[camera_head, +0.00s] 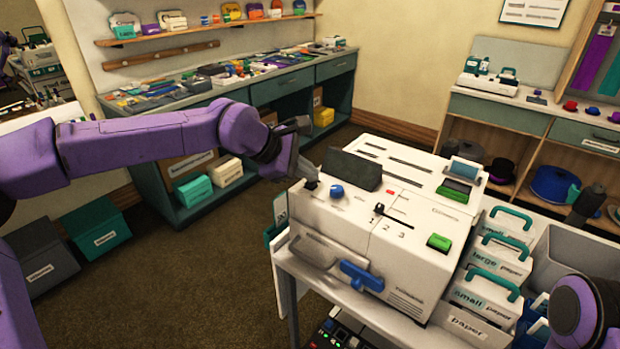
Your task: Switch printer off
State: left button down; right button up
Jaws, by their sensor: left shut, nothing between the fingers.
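The white printer (372,240) stands on a stand in the middle of the view. Its top and front carry a small black switch (311,185) at the left corner, a blue knob (337,191), a black slider (379,209) by the digits 1, 2, 3, and a green button (439,242). My left gripper (304,165) is shut and empty, just above and behind the printer's left corner, close to the black switch. I cannot tell whether it touches it. The switch's position is too small to read.
Handled boxes of paper (487,293) stand right of the printer beside a grey bin (573,258). A dark panel (352,169) rises from the printer's top near my left gripper. A teal workbench (339,67) lines the back wall.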

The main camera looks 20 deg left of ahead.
aim_at(307, 183)
pick_arm(q)
notch_tip(307, 183, up, 6)
jog(key=p, duration=0.6)
jog(key=shift+r, duration=0.1)
